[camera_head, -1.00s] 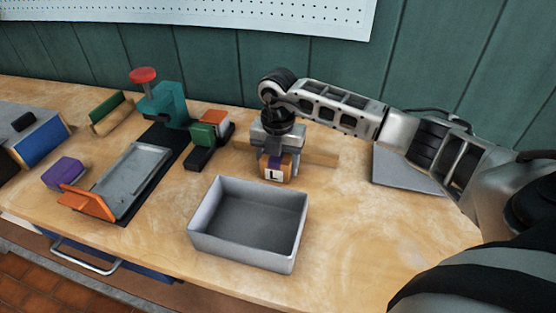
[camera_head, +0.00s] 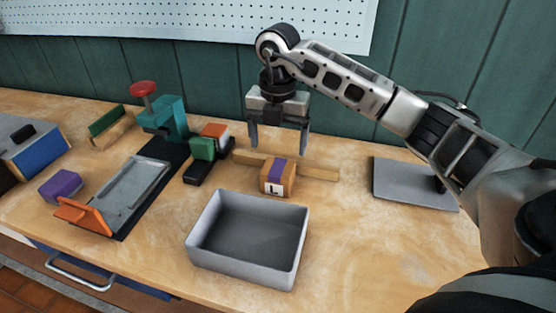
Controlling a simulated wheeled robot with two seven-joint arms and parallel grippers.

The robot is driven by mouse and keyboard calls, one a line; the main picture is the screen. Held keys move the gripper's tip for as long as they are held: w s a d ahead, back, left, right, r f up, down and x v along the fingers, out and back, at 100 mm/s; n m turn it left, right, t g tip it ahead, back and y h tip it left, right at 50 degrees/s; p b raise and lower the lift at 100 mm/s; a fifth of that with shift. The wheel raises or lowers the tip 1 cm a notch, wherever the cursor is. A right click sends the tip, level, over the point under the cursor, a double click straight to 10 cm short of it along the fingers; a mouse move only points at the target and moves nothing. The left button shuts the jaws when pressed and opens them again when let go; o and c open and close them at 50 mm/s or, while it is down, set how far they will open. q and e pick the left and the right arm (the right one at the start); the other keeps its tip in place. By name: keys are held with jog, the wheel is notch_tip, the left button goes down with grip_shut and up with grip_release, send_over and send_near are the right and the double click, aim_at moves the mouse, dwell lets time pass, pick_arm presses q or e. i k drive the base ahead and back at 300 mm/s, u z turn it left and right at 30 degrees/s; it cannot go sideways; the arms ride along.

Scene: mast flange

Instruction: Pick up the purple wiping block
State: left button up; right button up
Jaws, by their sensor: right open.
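The purple wiping block (camera_head: 61,186) lies on the left part of the workbench, between the orange end of the grey tray fixture and the blue-fronted box. My right gripper (camera_head: 278,146) is open and empty, pointing down above the wooden bar, well to the right of the purple block. A small wooden block with a purple band and an "L" label (camera_head: 273,188) sits on the bench just below and in front of the gripper, apart from it. My left gripper does not show.
A grey open bin (camera_head: 200,237) stands at the front middle. A grey tray with an orange end (camera_head: 85,216), a teal press with a red knob (camera_head: 168,116), a green block (camera_head: 202,149) and a wooden bar (camera_head: 318,173) are nearby. A grey plate (camera_head: 405,185) lies right.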

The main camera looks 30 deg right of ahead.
aim_at(65, 183)
jog(key=k, duration=1)
